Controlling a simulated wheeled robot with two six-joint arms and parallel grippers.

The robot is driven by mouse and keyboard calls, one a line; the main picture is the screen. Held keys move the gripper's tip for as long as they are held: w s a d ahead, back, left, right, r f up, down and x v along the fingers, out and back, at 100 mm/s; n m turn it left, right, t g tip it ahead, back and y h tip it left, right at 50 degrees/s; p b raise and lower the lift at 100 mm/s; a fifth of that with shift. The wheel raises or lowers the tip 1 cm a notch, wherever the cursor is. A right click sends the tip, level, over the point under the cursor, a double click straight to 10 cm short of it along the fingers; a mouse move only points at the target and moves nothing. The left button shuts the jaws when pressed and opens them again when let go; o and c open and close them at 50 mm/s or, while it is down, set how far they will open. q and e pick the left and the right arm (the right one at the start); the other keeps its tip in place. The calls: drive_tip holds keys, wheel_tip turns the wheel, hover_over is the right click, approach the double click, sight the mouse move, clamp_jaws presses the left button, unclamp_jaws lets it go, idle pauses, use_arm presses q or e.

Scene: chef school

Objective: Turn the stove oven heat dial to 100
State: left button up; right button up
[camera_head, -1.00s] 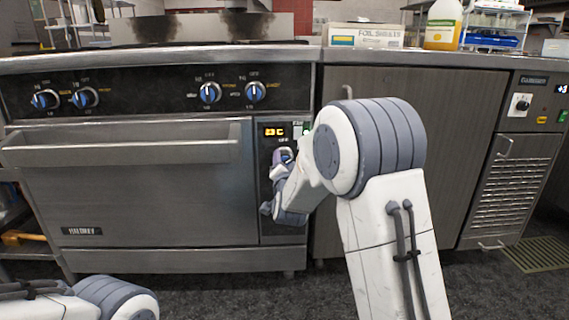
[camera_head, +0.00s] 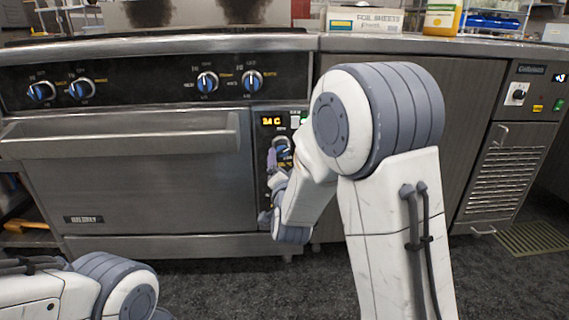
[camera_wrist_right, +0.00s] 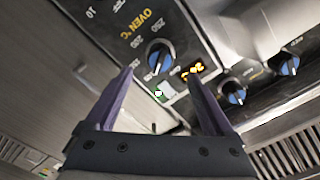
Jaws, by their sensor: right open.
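The oven heat dial (camera_head: 282,145) is a round knob with a blue pointer on the oven's right-hand panel, below a small lit display (camera_head: 272,121) that appears to read 24 C. My right gripper (camera_head: 274,168) is at this panel, just below the dial, and partly hides it. In the right wrist view the dial (camera_wrist_right: 159,55) sits beyond the gap between the purple fingertips of my right gripper (camera_wrist_right: 160,75). The fingers are open, and no grip on the dial shows. "OVEN °C" and numbers are printed around the dial. My left gripper is out of view.
The oven door handle (camera_head: 120,136) sticks out left of the panel. Several blue-marked stove knobs (camera_head: 207,83) line the strip above. A foil sheets box (camera_head: 365,19) and an orange-filled bottle (camera_head: 442,17) stand on the counter. A cabinet door (camera_head: 462,100) is to the right.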

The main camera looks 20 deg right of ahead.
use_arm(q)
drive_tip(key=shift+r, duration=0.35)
use_arm(e)
drive_tip(key=shift+v, duration=1.3)
